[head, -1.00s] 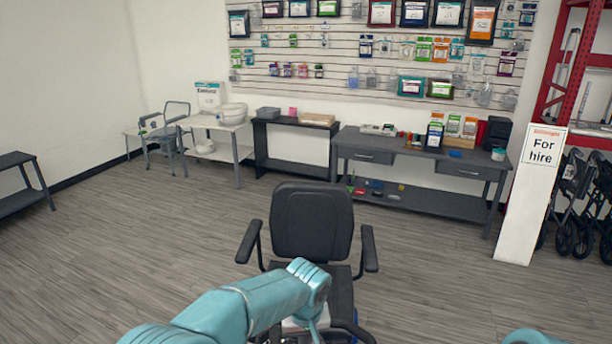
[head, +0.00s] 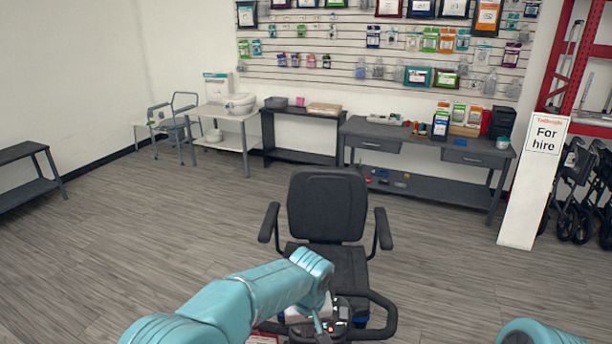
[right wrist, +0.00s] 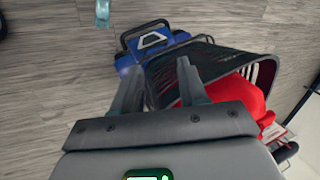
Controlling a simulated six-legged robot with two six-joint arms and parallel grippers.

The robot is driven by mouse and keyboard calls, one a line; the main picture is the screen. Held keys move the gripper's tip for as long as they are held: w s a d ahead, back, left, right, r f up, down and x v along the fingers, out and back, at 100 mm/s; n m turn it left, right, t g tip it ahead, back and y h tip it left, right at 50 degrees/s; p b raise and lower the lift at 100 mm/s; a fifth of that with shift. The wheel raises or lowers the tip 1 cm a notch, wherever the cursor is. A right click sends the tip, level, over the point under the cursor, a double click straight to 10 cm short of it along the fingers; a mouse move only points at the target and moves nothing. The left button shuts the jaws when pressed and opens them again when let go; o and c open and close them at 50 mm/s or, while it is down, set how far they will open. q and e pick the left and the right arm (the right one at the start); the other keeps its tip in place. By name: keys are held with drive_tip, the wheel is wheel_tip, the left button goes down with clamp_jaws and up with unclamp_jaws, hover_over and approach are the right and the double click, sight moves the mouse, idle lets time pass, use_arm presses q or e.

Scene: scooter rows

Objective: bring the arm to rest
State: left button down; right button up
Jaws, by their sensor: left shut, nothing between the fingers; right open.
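My left arm (head: 240,298) reaches in from the lower left in the head view. Its gripper (head: 321,327) points down, small and partly hidden, shut and empty over the front of a mobility scooter. The scooter has a black seat (head: 328,205), with a black loop handlebar (head: 385,318) and a control panel right by the gripper; I cannot tell whether they touch. Of my right arm only a teal part (head: 535,333) shows at the lower right. In the right wrist view my right gripper (right wrist: 159,68) is open, with nothing between its fingers.
In the right wrist view, a black basket (right wrist: 215,58) holding something red (right wrist: 240,95) and a blue scooter part (right wrist: 155,42) lie beyond the fingers. A "For hire" post (head: 532,185), folded walkers (head: 578,200) and a grey workbench (head: 430,150) stand behind.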

use_arm(q)
drive_tip(key=s+a+f+h, duration=0.1)
drive_tip(key=s+a+f, duration=0.1)
drive_tip(key=f, duration=0.3)
drive_tip(key=s+a+f+g+h, duration=0.1)
drive_tip(key=s+a+f, duration=0.1)
drive_tip(key=s+f, duration=0.3)
drive_tip(key=s+a+f+h, duration=0.1)
drive_tip(key=s+a+f, duration=0.1)
drive_tip(key=s+f, duration=0.2)
drive_tip(key=shift+s+f+m+g, duration=0.15)
drive_tip(key=shift+f+m+g, duration=0.25)
drive_tip(key=shift+f, duration=0.45)
drive_tip(key=s+a+f+b, duration=0.1)
drive_tip(key=s+a+f, duration=0.2)
drive_tip(key=s, duration=0.6)
drive_tip(key=s+a+f+n+h+b, duration=0.1)
drive_tip(key=s+a+f+b, duration=0.1)
drive_tip(key=s+f, duration=0.3)
drive_tip(key=s+a, duration=0.1)
drive_tip(key=s, duration=0.3)
drive_tip(key=shift+a+f+t+b, duration=0.3)
drive_tip(key=shift+f, duration=0.1)
use_arm(e)
drive_tip(key=f, duration=0.3)
drive_tip(key=shift+s+a+f, duration=0.25)
drive_tip(key=shift+s+f, duration=0.05)
drive_tip(key=shift+s, duration=0.05)
drive_tip(key=shift+w, duration=0.1)
